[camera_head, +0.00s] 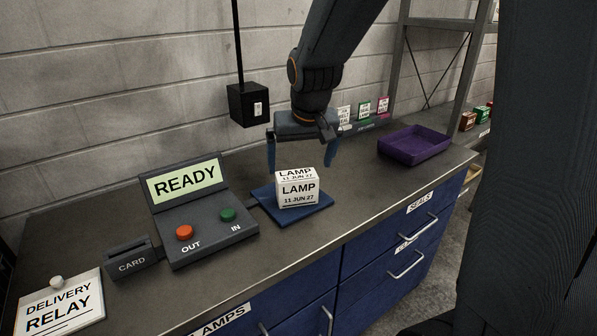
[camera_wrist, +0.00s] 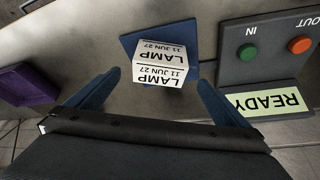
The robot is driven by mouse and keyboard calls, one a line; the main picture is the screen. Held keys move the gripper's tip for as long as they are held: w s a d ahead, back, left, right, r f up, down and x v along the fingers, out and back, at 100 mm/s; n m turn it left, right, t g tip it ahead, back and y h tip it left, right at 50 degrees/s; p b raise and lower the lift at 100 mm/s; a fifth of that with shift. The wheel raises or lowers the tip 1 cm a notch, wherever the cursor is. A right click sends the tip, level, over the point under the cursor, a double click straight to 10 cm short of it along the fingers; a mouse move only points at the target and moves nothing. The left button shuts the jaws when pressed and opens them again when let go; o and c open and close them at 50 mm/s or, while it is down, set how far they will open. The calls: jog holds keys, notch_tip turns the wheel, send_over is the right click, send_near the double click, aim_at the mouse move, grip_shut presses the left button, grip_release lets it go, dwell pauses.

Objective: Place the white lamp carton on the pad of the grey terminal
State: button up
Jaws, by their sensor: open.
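The white lamp carton (camera_head: 297,189), marked LAMP 11 JUN 27, sits upright on the blue pad (camera_head: 262,193) beside the grey terminal (camera_head: 190,205). The terminal's screen reads READY. My gripper (camera_head: 300,163) is open, with its blue fingers above and behind the carton, apart from it. In the wrist view the carton (camera_wrist: 163,62) lies ahead of and between the open fingertips of my gripper (camera_wrist: 158,78), on the pad (camera_wrist: 205,35). The terminal (camera_wrist: 265,60) shows at the right there.
An orange OUT button (camera_head: 184,232) and a green IN button (camera_head: 227,214) are on the terminal. A card holder (camera_head: 131,262) and a DELIVERY RELAY plate (camera_head: 62,303) stand to the left. A purple tray (camera_head: 414,146) is at the right. Small cartons (camera_head: 363,109) stand behind. The counter's front middle is clear.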

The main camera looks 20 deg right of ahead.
jog(key=s+f+g, duration=0.2)
jog(key=s+f, duration=0.3)
jog(key=s, duration=0.4)
jog(key=s+f+g, duration=0.1)
jog(key=s+f, duration=0.4)
jog(key=s, duration=0.5)
jog(key=shift+a+n+g, duration=0.35)
jog(key=shift+n+g, duration=0.05)
